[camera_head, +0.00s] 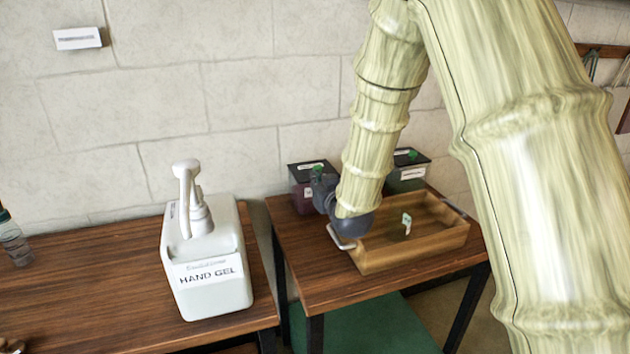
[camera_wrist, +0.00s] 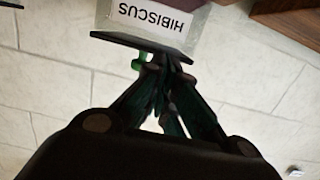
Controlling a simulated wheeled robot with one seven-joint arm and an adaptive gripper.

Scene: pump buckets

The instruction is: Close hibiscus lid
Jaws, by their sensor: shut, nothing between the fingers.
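The hibiscus container (camera_head: 302,196) is a small clear box with dark red contents, at the back left of the right-hand table. In the wrist view its label "HIBISCUS" (camera_wrist: 150,17) shows upside down. Its black lid (camera_wrist: 128,39) lies along the box's top edge, with a green knob (camera_wrist: 137,64). I cannot tell if the lid is fully seated. My gripper (camera_head: 322,184) is at the container's right front side. In the wrist view my gripper's fingertips (camera_wrist: 163,62) are together, close to the lid and beside the knob, with nothing between them. Contact is unclear.
A wooden tray (camera_head: 420,254) with a small tag in it stands in front, below my arm. A second lidded container (camera_head: 408,178) with a green knob is at the back right. A white hand gel dispenser (camera_head: 208,260) stands on the left table. A stone wall is close behind.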

